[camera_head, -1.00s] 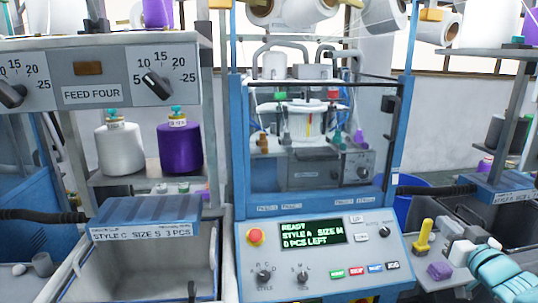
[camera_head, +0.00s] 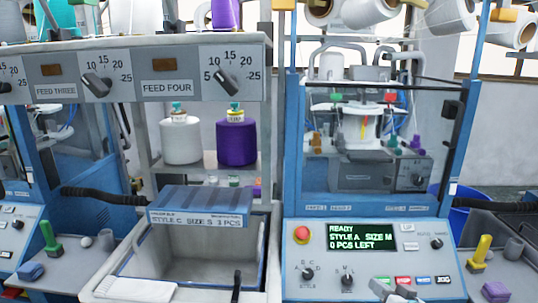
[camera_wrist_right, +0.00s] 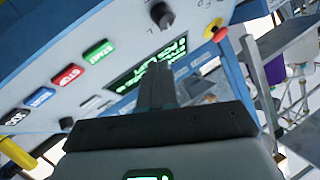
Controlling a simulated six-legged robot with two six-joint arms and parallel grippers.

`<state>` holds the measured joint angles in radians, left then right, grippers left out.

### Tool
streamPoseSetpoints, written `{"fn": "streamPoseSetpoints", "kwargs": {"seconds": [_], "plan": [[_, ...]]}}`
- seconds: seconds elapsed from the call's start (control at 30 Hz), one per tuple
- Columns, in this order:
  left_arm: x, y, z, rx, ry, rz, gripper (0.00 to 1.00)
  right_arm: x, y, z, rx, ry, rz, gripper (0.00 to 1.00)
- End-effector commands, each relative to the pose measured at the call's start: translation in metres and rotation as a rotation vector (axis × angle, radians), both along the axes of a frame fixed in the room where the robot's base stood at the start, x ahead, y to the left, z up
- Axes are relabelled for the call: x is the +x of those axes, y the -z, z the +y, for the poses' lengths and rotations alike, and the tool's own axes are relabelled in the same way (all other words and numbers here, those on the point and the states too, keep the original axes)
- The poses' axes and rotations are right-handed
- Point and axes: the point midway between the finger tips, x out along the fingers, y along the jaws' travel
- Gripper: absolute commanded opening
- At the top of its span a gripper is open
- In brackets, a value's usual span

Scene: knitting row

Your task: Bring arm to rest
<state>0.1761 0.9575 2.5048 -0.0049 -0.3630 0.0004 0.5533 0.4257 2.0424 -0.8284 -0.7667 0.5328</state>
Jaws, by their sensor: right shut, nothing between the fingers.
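My right gripper (camera_wrist_right: 160,84) is shut and empty in the right wrist view. Its dark fingers are in front of the control panel (camera_wrist_right: 60,55) and cover part of the green-lettered display (camera_wrist_right: 122,75). I cannot tell whether they touch the panel. In the head view a pale part of my right arm (camera_head: 398,291) shows at the bottom edge, low in front of the panel's buttons. The display (camera_head: 361,237) there reads READY, STYLE A, SIZE M, 0 PCS LEFT. My left gripper is not in view.
The knitting machine's blue frame (camera_head: 292,120) rises behind the panel, with a red stop button (camera_head: 302,235) on it. Left of it is an open grey bin (camera_head: 200,262) with a blue lid. A yellow peg (camera_head: 479,256) and a purple block (camera_head: 496,291) are at right.

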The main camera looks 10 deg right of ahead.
Motion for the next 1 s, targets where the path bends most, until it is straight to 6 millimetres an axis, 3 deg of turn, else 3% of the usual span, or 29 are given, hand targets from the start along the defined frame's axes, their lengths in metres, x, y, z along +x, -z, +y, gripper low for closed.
{"fn": "streamPoseSetpoints", "kwargs": {"seconds": [0.03, 0.17, 0.27, 0.3, 0.43, 0.5, 0.6, 0.7, 0.8, 1.0], "plan": [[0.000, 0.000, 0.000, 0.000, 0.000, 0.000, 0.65, 0.001, 0.032, 0.037, 0.052, -0.043, 0.070, 0.00], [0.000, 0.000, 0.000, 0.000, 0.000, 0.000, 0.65, -0.017, 0.106, 0.118, 0.142, -0.117, 0.266, 0.00], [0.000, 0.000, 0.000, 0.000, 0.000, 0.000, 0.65, -0.051, 0.160, 0.176, 0.180, -0.170, 0.442, 0.00], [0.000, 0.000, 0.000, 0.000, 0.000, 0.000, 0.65, -0.069, 0.180, 0.196, 0.187, -0.191, 0.518, 0.00], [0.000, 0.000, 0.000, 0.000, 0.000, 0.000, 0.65, -0.143, 0.236, 0.249, 0.184, -0.247, 0.782, 0.00], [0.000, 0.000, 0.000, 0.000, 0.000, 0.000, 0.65, -0.185, 0.257, 0.263, 0.169, -0.266, 0.916, 0.00], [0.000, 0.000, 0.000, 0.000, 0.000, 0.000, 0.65, -0.237, 0.273, 0.268, 0.150, -0.268, 1.082, 0.00], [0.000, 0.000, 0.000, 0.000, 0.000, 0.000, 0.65, -0.272, 0.276, 0.264, 0.126, -0.266, 1.195, 0.00], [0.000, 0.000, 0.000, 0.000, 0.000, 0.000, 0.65, -0.281, 0.277, 0.262, 0.092, -0.300, 1.230, 0.00], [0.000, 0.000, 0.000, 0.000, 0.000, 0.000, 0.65, -0.280, 0.277, 0.262, 0.081, -0.316, 1.222, 0.00]]}}
